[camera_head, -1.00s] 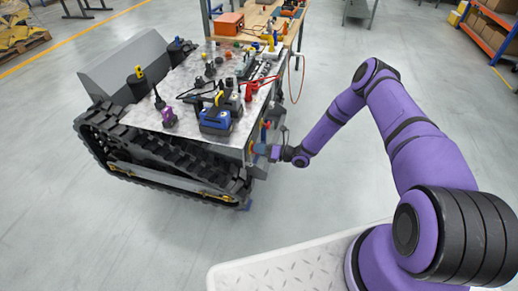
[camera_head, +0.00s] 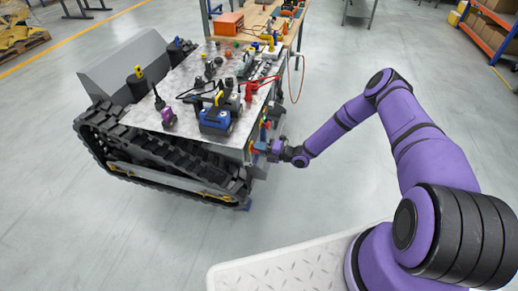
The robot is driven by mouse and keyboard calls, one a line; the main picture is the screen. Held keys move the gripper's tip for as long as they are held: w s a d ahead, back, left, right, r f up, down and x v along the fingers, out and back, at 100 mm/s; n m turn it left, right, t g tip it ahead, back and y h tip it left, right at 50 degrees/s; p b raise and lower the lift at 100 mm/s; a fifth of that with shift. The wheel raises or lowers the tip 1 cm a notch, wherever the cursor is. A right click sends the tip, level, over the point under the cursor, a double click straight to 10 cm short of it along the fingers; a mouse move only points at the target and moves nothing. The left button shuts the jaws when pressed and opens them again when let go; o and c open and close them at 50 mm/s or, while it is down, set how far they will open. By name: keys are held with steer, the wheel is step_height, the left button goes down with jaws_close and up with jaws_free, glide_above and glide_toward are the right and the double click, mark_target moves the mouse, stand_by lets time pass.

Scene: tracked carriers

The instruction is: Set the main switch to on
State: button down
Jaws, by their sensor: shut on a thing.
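The tracked carrier (camera_head: 195,75) stands left of centre with its steel top and dark tracks. My gripper (camera_head: 259,147) is at the carrier's right side, just below the edge of the top. It is shut on a small part there, which I take to be the main switch. The fingers and the jaws' hold are too small to make out, and the switch's setting cannot be told. Small red, yellow and blue parts (camera_head: 263,130) show on the side just above the gripper.
A blue and black device (camera_head: 217,119) and several small knobs and tools stand on the carrier's top. A red cable (camera_head: 296,78) loops down at its right edge. A wooden workbench (camera_head: 257,14) stands behind. The floor right of the carrier is clear.

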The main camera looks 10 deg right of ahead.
steer(key=shift+d+m, duration=0.1)
steer(key=shift+m, duration=0.3)
steer(key=c, duration=1.2)
jaws_free()
steer(key=shift+o, duration=0.2)
steer(key=v, duration=1)
steer(key=shift+s+d, duration=0.2)
steer(key=shift+d, duration=0.15)
